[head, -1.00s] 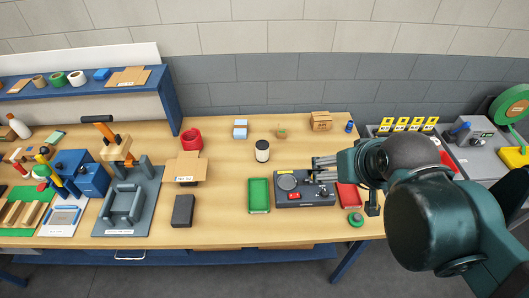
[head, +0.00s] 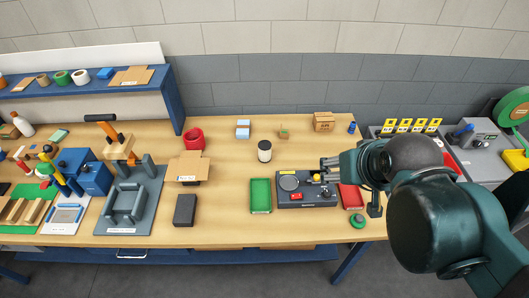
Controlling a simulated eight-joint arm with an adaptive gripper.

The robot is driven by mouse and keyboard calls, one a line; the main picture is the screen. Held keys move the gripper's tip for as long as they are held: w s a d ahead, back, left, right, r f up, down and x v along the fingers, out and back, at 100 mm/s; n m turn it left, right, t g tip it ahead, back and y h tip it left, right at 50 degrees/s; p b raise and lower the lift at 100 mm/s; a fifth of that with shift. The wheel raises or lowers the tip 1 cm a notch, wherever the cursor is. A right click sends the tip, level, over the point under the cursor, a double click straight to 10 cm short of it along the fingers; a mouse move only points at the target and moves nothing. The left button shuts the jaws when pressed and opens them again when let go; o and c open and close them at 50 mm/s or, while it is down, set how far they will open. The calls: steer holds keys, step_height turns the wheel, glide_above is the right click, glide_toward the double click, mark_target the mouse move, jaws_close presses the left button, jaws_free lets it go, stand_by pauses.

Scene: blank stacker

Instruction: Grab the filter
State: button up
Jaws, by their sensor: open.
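Nothing I can clearly tell as the filter shows. A white cylinder with dark ends (head: 264,151) stands upright on the bench, left of and behind a dark grey device. The dark grey device (head: 306,201) has a round metal plate (head: 289,182), a red block (head: 296,196) and a small yellow part (head: 316,177). My gripper (head: 323,170) is open and points left over the right end of this device. Nothing shows clearly between its fingers, which are small and partly overlap the device.
A green tray (head: 261,196) lies left of the device. A red tray (head: 351,197) is partly hidden below my arm, with a green round knob (head: 357,221) in front. A cardboard box (head: 323,121) stands at the back. Bare bench lies around the white cylinder.

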steer(key=shift+w, duration=0.1)
steer(key=n+g+b, duration=0.1)
steer(key=g+b, duration=0.1)
steer(key=b, duration=0.1)
glide_above(265, 147)
steer(key=s+d, duration=0.6)
steer(key=s, duration=0.1)
step_height(265, 147, down, 14)
steer(key=shift+n+g+y, duration=0.3)
steer(key=shift+n+y, duration=0.1)
steer(key=w+a+f, duration=0.1)
steer(key=f, duration=0.1)
steer(key=w+a+f, duration=0.2)
steer(key=f, duration=0.1)
steer(key=w+a+f, duration=0.2)
steer(key=f, duration=0.1)
steer(key=shift+w+a, duration=0.15)
steer(key=shift+w, duration=0.1)
steer(key=shift+w+a+f, duration=0.15)
steer(key=shift+a+f, duration=0.05)
steer(key=shift+f, duration=0.1)
